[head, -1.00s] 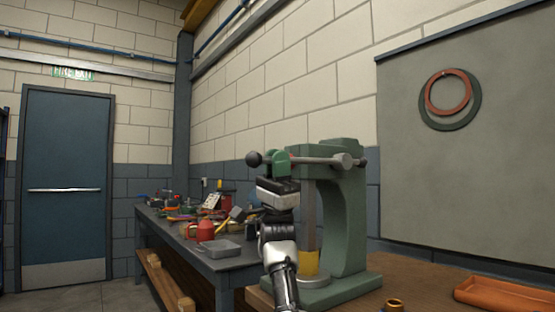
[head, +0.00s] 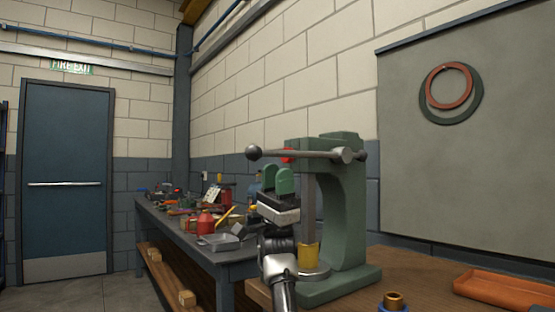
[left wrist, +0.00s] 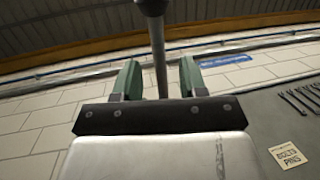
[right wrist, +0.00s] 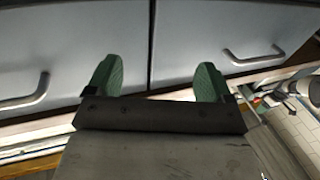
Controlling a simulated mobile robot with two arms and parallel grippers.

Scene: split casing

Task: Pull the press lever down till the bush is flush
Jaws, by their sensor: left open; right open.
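The green press (head: 345,215) stands on the wooden bench, right of centre in the head view. Its grey lever (head: 310,155) lies about level, its dark ball end (head: 253,152) pointing left. A yellow part (head: 308,256), perhaps the bush, sits under the grey ram; its seating cannot be read here. My left gripper (head: 276,178) is open and empty, its green fingertips just below the lever. In the left wrist view the lever (left wrist: 158,50) runs up between the spread fingers, apart from both. My right gripper (right wrist: 156,80) is open and empty in front of pale cabinet doors.
A brass ring-shaped part (head: 394,300) with blue below it shows at the bottom edge. An orange tray (head: 505,292) lies at the right on the bench. A cluttered side bench (head: 225,262) stands behind and left. Bench top between press and tray is clear.

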